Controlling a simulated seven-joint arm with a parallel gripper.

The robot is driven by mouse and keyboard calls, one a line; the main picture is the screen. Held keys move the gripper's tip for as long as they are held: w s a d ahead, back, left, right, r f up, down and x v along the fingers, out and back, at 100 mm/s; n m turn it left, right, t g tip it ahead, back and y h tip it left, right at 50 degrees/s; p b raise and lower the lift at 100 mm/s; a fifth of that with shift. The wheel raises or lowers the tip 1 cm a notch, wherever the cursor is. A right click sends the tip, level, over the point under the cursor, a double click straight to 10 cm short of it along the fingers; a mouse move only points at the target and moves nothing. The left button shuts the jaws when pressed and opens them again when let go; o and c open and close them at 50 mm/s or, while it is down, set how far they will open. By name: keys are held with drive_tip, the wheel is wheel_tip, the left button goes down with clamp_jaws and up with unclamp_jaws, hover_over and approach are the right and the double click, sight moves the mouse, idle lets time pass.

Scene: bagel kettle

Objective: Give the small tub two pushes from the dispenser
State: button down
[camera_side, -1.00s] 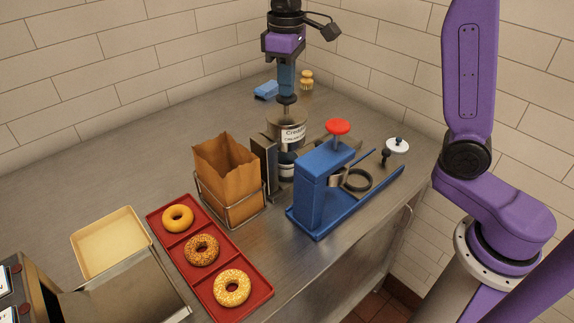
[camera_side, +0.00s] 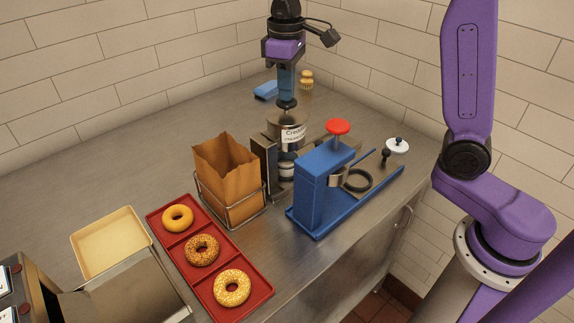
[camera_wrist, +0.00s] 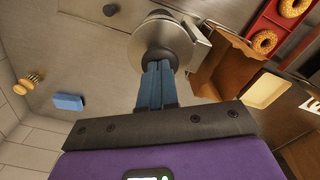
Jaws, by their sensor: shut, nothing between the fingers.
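The dispenser (camera_side: 292,134) is a steel cylinder with a white label, held by a dark bracket at the back middle. My gripper (camera_side: 286,98) is upright above it, shut and empty, its blue fingertips at the dark knob (camera_side: 286,104) on top. In the wrist view, my fingertips (camera_wrist: 158,66) also meet the dark knob (camera_wrist: 158,54) in the middle of the round steel top (camera_wrist: 140,42). The small tub (camera_side: 286,171) shows below the cylinder, beside the bracket; its inside is hidden.
A blue press (camera_side: 322,185) with a red knob (camera_side: 338,127) stands close at right. A paper bag (camera_side: 226,172) in a wire holder stands at left, by a red tray (camera_side: 168,203) of bagels. A blue sponge (camera_side: 266,91) and brush (camera_side: 306,80) lie behind.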

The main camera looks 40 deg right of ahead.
drive_tip(key=shift+r, duration=2)
drive_tip(key=shift+f, duration=0.1)
drive_tip(key=shift+f, duration=2.3)
drive_tip(key=shift+r, duration=2.4)
wheel_tip(320, 180, up, 6)
